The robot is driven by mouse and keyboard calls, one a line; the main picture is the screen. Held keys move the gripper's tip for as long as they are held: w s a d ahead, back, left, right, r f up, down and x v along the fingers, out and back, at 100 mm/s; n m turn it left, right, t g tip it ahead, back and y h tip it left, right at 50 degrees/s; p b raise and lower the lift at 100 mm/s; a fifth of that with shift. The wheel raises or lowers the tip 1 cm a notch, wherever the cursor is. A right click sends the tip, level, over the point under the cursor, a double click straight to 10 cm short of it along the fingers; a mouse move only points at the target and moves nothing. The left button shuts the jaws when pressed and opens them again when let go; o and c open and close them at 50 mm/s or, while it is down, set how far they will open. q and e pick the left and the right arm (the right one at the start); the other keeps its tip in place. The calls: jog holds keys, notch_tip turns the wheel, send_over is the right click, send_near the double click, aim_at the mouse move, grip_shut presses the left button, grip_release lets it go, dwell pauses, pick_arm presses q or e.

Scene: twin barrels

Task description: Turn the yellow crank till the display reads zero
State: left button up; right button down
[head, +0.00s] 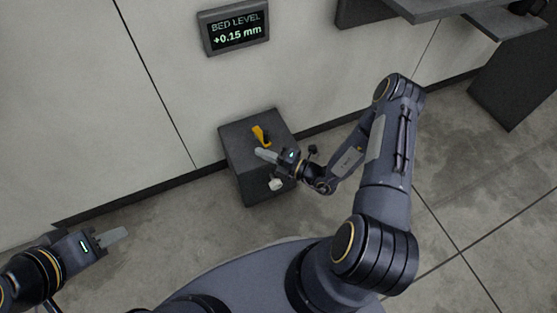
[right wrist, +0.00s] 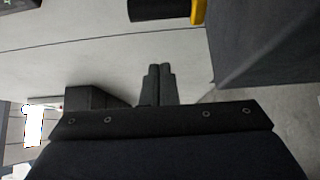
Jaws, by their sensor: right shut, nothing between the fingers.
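The display (head: 235,31) on the wall reads "BED LEVEL +0.15 mm". The yellow crank (head: 259,134) sits on top of a dark box (head: 238,139) below it. In the right wrist view, a piece of the yellow crank (right wrist: 199,12) shows at the top edge, with a dark cylindrical part beside it. My right gripper (head: 265,155) is shut and empty, just in front of the crank; its fingers (right wrist: 160,84) show a gap to the crank in the right wrist view. My left gripper (head: 116,236) is far off at the lower left, side-on, its opening hidden.
A small white knob (head: 276,184) is on the front of the box. The pale wall (head: 160,60) rises close behind the box. Dark shelves (head: 440,8) jut out at the upper right. The floor left of the box is clear.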

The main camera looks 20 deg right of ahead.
aim_at(268, 144)
jog(key=shift+x, duration=1.05)
jog(key=shift+w+d+f+b, duration=0.1)
jog(key=shift+w+d+b, duration=0.2)
jog(key=shift+d, duration=0.25)
jog(key=shift+w+d+f+b, duration=0.1)
jog(key=shift+w+d+b, duration=0.1)
jog(key=shift+d+b, duration=0.25)
jog(key=shift+w+d+r, duration=0.2)
jog(key=shift+w+d, duration=0.1)
jog(key=shift+d, duration=0.5)
pick_arm(q)
notch_tip(268, 144, down, 2)
jog(key=shift+f, duration=0.1)
